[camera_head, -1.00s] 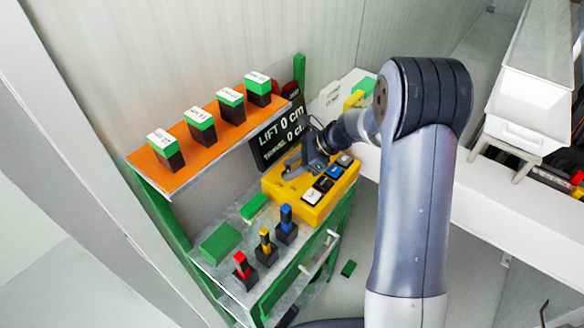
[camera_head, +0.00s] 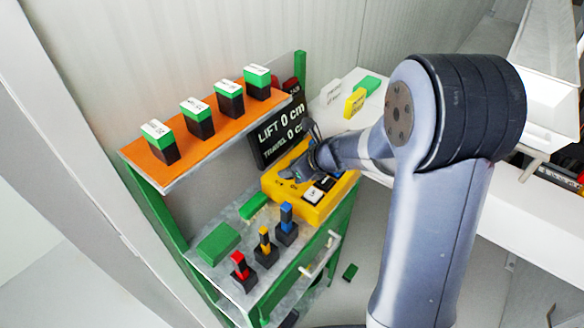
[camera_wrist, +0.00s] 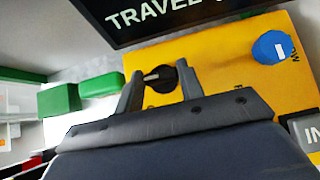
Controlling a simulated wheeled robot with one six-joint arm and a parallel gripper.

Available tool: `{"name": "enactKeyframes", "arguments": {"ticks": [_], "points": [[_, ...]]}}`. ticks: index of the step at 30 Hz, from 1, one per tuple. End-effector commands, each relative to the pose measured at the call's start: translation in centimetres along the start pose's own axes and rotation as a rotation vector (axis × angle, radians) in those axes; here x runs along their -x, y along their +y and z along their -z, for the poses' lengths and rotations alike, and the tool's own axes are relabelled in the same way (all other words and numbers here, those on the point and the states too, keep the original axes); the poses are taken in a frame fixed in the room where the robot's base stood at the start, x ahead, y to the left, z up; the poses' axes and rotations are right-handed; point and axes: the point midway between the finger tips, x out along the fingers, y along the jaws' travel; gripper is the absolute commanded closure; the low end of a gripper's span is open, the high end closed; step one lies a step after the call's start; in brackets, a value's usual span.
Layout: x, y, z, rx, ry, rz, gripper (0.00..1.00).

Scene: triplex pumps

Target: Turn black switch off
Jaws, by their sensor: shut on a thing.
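The black switch (camera_wrist: 161,79) is a round knob with a pale pointer mark on the yellow control box (camera_wrist: 225,70). The mark lies roughly sideways in the wrist view. My gripper (camera_wrist: 160,80) has one finger on each side of the knob and is shut on it. In the head view the yellow control box (camera_head: 311,213) sits on the green-framed stand. There my gripper (camera_head: 290,173) is low over the box's left end, and the knob cannot be made out.
A blue round knob (camera_wrist: 272,47) is on the same box. A black display (camera_head: 280,130) stands just behind it. An orange shelf (camera_head: 150,170) with several green-topped blocks is above left. Red, yellow and blue levers (camera_head: 286,218) stand in front. A white table is at right.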

Motion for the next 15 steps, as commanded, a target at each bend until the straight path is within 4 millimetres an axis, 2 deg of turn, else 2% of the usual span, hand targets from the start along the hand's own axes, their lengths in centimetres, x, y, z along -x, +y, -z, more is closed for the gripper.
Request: {"name": "enactKeyframes", "arguments": {"ticks": [14, 15], "points": [[0.03, -0.02, -0.09, -0.012, -0.002, 0.013, 0.86], [0.03, -0.02, -0.10, -0.012, -0.002, 0.013, 0.63]]}}
